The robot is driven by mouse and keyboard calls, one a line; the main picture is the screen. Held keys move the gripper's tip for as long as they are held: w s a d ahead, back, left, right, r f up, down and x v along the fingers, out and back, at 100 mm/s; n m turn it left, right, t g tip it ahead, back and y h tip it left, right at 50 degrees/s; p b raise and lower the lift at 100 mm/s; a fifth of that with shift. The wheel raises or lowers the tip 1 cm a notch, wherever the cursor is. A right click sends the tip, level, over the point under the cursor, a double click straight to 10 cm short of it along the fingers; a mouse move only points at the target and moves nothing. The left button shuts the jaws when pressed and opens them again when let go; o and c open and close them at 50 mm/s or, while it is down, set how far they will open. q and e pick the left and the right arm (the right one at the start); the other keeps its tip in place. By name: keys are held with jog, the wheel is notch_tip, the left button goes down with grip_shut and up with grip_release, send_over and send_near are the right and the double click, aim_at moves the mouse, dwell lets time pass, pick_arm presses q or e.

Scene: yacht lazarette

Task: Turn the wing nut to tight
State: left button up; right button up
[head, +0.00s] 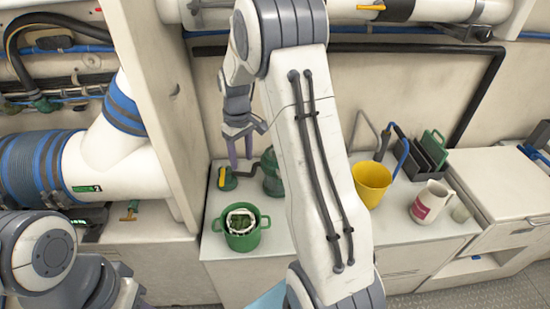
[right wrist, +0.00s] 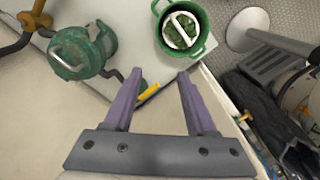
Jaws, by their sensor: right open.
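A green strainer housing (head: 272,172) stands on the counter; in the head view my right arm partly covers it. In the right wrist view the housing (right wrist: 84,52) shows at the upper left, with a pale metal bar (right wrist: 70,52) across its top. I cannot tell for sure whether this bar is the wing nut. My right gripper (head: 240,160) is open and empty, with its purple fingers pointing down beside the housing. The fingers also show in the right wrist view (right wrist: 160,80). A yellow handle (right wrist: 149,91) appears between and beyond them. My left gripper is outside both views.
A green two-handled pot (head: 258,240) with a white-rimmed basket stands at the counter's front. A yellow bucket (head: 371,186), a white jug (head: 430,202) and a green-and-black rack (head: 425,155) stand to the right. A wall panel (head: 160,100) closes off the left.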

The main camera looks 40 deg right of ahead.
jog(key=d+f+m+p, duration=0.15)
jog(key=d+f, duration=0.25)
jog(key=d, duration=1)
pick_arm(q)
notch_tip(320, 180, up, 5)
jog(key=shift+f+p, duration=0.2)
jog(key=shift+p, duration=0.9)
pick_arm(e)
notch_tip(320, 180, down, 10)
jog(key=shift+w+d+f, duration=0.1)
jog(key=shift+d, duration=0.05)
grip_shut()
